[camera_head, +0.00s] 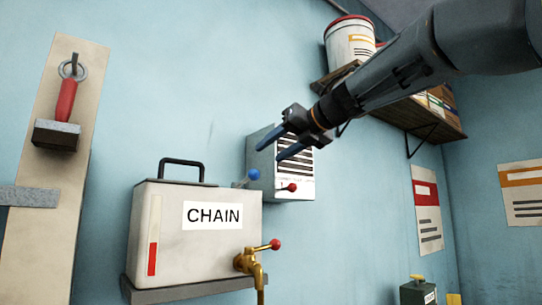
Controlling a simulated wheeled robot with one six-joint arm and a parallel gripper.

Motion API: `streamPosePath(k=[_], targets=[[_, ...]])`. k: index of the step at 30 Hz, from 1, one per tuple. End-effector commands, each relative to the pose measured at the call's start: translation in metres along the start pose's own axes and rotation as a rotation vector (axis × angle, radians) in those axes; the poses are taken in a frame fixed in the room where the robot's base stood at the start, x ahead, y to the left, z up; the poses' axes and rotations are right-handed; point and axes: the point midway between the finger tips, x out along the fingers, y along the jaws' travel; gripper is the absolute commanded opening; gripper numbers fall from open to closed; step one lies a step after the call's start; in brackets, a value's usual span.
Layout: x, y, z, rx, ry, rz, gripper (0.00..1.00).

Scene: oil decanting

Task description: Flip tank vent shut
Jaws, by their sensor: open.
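The tank (170,235) is a pale box with a black handle on top, a CHAIN label and a red level strip. At its top right corner a short lever with a blue ball (254,174) leans up to the right; this looks like the vent. My gripper (271,152) reaches in from the upper right. Its two blue fingers are apart with nothing between them. The fingertips appear just above and slightly right of the blue ball in the picture, not visibly touching it. The depth gap is unclear.
A brass tap (246,262) with a red-ball handle is on the tank's front. The tank stands on a grey shelf (190,291). A bucket (350,40) stands on a wooden shelf above.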

Motion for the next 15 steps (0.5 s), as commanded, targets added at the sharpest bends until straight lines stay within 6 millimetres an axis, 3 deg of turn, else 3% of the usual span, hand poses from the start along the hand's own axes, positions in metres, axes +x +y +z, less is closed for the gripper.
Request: streamPosePath(k=[4, 8, 12, 15], targets=[[0.0, 0.0, 0.0, 0.0, 0.0, 0.0, 0.46], [0.001, 0.0, -0.004, -0.005, -0.005, 0.009, 0.24], [0.003, -0.001, -0.029, -0.045, -0.037, 0.055, 0.0], [0.004, -0.003, -0.054, -0.094, -0.091, 0.102, 0.0]])
